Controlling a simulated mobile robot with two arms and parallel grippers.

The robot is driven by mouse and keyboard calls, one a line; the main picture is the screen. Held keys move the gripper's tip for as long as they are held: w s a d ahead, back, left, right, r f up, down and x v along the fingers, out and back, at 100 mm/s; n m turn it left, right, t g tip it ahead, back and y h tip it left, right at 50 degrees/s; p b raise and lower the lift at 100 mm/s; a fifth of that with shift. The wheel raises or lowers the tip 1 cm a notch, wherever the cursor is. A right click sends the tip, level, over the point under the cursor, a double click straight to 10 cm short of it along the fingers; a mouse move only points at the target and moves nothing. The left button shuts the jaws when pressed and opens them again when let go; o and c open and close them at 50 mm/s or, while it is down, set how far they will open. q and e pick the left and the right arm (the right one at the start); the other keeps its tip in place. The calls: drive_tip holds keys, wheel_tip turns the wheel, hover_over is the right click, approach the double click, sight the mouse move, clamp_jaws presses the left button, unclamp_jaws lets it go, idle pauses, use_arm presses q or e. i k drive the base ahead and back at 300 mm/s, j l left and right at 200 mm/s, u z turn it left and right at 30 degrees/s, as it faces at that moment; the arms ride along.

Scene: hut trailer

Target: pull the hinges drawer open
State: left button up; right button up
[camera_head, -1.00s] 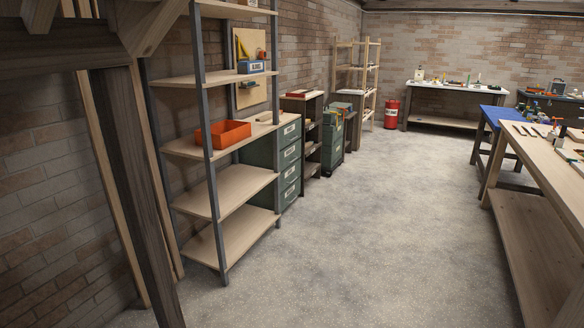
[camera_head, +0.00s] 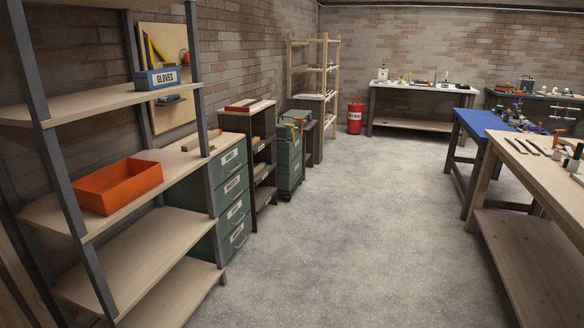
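A green drawer cabinet (camera_head: 232,192) with a light wood top stands against the left wall, just beyond the open shelf. Its several drawers are stacked, each with a white label and a handle, and all look shut. The labels are too small to read for certain, so I cannot tell which drawer is the hinges one. A second green cabinet (camera_head: 290,160) on the same side stands farther back, with things on top. Neither of my grippers is in view.
An open shelf (camera_head: 140,250) with an orange bin (camera_head: 120,185) and a blue gloves box (camera_head: 157,79) stands at the near left. A wooden workbench (camera_head: 540,180) and a blue-topped table (camera_head: 480,122) line the right. The speckled floor (camera_head: 340,230) between is clear.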

sight(228, 162)
drive_tip(key=i, duration=2.35)
